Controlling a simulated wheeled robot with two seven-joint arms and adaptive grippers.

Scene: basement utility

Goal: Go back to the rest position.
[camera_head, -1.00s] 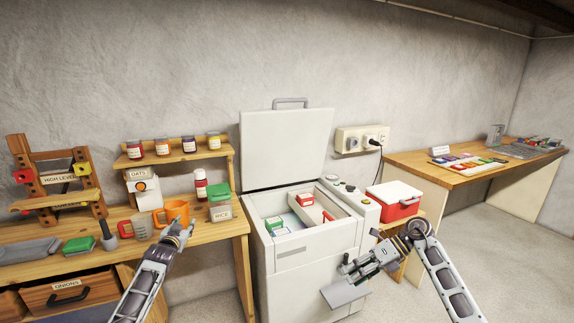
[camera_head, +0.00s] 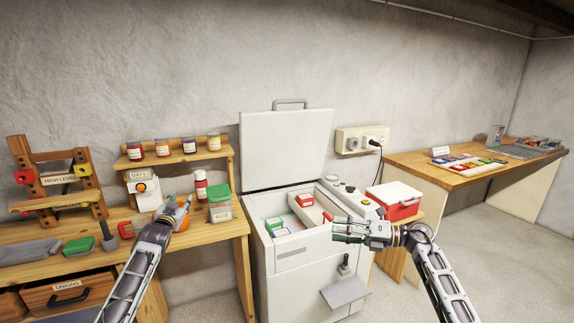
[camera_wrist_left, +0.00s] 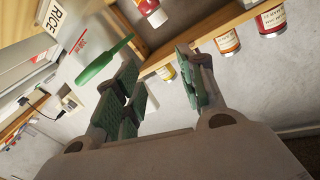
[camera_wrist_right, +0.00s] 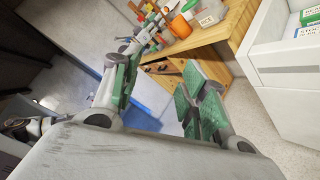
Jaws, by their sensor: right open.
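My left gripper (camera_head: 180,207) is over the workbench at left, in front of the orange mug (camera_head: 168,215), which it partly hides. Its green-padded fingers are apart and empty in the left wrist view (camera_wrist_left: 163,62). My right gripper (camera_head: 345,231) is in front of the open chest freezer (camera_head: 300,268), pointing left near its front right corner. Its fingers are spread with nothing between them in the right wrist view (camera_wrist_right: 162,65).
The freezer lid (camera_head: 287,150) stands up, with boxes (camera_head: 305,199) inside. A grey pedal-like plate (camera_head: 346,292) sticks out low in front. A red-white cooler (camera_head: 396,202) stands right of the freezer. A green-lidded rice container (camera_head: 220,213) is right of my left gripper.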

